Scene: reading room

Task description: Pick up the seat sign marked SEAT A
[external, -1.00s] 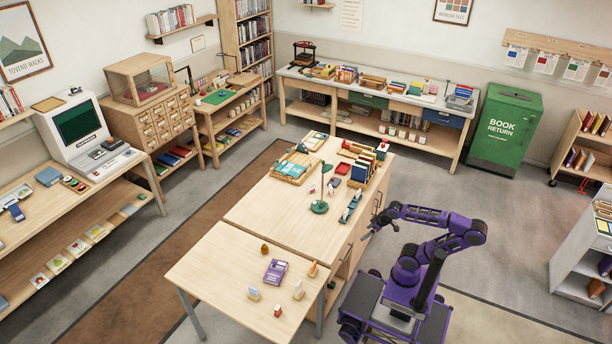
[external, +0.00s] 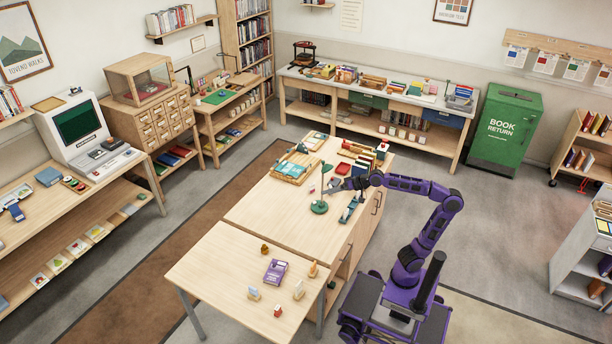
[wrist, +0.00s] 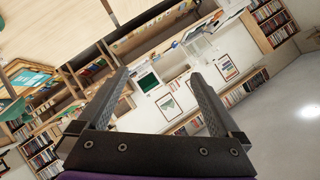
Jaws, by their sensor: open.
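My gripper (external: 332,186) is over the large wooden table, beside the green desk lamp (external: 319,207). In the wrist view its two fingers (wrist: 160,74) are spread apart with nothing between them. A small pale upright piece (external: 311,189) stands just left of the gripper, near the lamp. On the lower front table stand small pieces on wooden bases, one pale (external: 254,293) and one at its right (external: 298,290). No lettering on any of these is readable, so I cannot tell which is marked SEAT A.
A tray with teal books (external: 291,170) lies left of the gripper, and a row of books (external: 362,166) stands behind it. A purple box (external: 276,271) sits on the front table (external: 215,265). The large table (external: 262,212) is clear left of the lamp.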

